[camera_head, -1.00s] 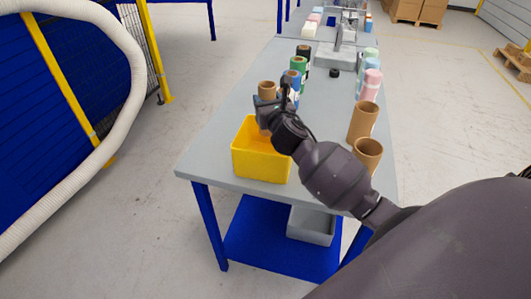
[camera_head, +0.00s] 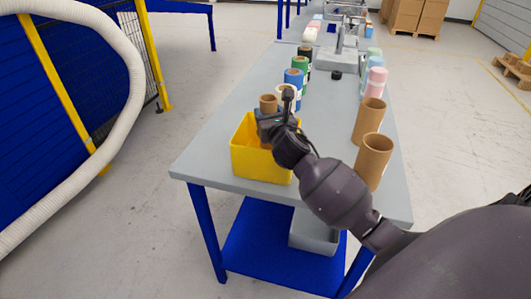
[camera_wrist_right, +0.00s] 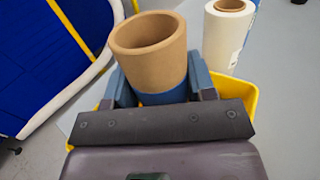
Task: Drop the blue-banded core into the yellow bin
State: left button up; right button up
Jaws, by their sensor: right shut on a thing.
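The yellow bin (camera_head: 262,165) stands at the near left corner of the grey table. My right gripper (camera_head: 268,118) is over the bin's far part. It is shut on the blue-banded core (camera_wrist_right: 152,62), a brown cardboard tube held upright with its open end up. In the right wrist view the blue band shows low on the tube, between the fingers, and the bin's yellow rim (camera_wrist_right: 248,95) shows around and below the gripper. The core's top also shows in the head view (camera_head: 268,102). Its lower end is hidden. My left gripper is not in view.
A white roll (camera_wrist_right: 228,35) stands just beyond the bin. Blue (camera_head: 294,79), green (camera_head: 300,67) and black rolls stand in line behind it. Two brown tubes (camera_head: 373,160) stand at the right edge, with pink and green rolls beyond. The table's middle is clear.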

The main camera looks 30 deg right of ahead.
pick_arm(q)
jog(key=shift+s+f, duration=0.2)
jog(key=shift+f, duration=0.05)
pick_arm(e)
jog(key=o, duration=1)
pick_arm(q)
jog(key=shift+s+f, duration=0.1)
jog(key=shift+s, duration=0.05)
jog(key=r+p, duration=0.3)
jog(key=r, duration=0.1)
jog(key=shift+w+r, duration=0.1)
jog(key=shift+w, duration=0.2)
pick_arm(e)
notch_tip(320, 180, up, 20)
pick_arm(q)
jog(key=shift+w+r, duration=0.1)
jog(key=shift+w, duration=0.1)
pick_arm(e)
jog(key=shift+f, duration=0.1)
